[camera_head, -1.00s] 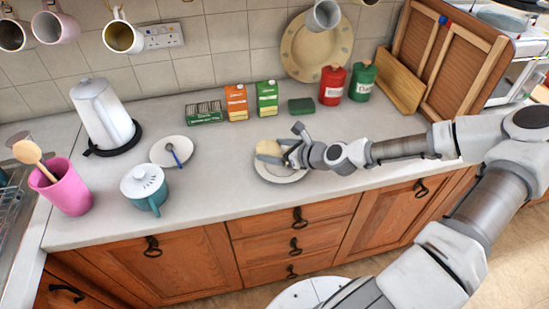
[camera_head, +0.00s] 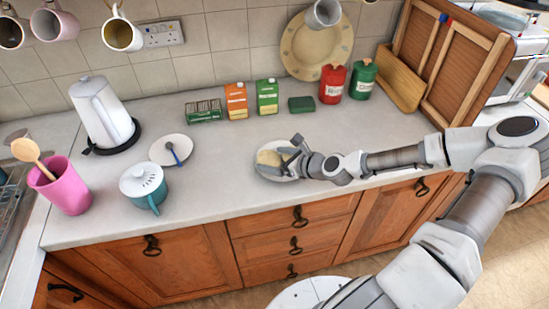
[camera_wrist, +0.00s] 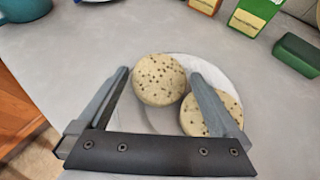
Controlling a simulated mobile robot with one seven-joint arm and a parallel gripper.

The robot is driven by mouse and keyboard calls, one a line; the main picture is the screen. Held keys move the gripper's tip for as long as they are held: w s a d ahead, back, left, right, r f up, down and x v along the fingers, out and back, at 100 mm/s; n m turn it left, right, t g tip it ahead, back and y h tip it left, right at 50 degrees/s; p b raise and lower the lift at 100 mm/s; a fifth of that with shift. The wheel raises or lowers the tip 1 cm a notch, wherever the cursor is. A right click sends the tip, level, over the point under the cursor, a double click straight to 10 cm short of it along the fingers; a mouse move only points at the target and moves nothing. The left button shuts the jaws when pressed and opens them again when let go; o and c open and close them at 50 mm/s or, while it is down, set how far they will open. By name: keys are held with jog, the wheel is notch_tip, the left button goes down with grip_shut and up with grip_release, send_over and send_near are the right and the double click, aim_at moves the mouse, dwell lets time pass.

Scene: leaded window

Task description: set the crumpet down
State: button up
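A pale, round crumpet with dark pits (camera_wrist: 159,80) lies on the white plate (camera_wrist: 229,76), just beyond and between my fingertips. The same crumpet shows in the head view (camera_head: 268,158), on the plate (camera_head: 262,171). My gripper (camera_wrist: 160,74) is open, with a narrow gap on either side of the crumpet. In the head view my gripper (camera_head: 289,153) is low over the plate's right side. A second crumpet (camera_wrist: 226,104) lies on the plate, to the lower right in the wrist view, partly hidden by my right finger.
Cartons (camera_head: 236,100) (camera_head: 266,96) and a dark green block (camera_head: 301,104) stand behind the plate. A teal lidded pot (camera_head: 146,190) and a small plate with a spoon (camera_head: 160,153) are to the left. The counter around the plate is clear.

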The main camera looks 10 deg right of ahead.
jog(key=shift+r+p, duration=0.3)
jog(key=shift+r, duration=0.35)
jog(key=v, duration=1.1)
jog(key=shift+s+d, duration=0.25)
jog(key=shift+s, duration=0.1)
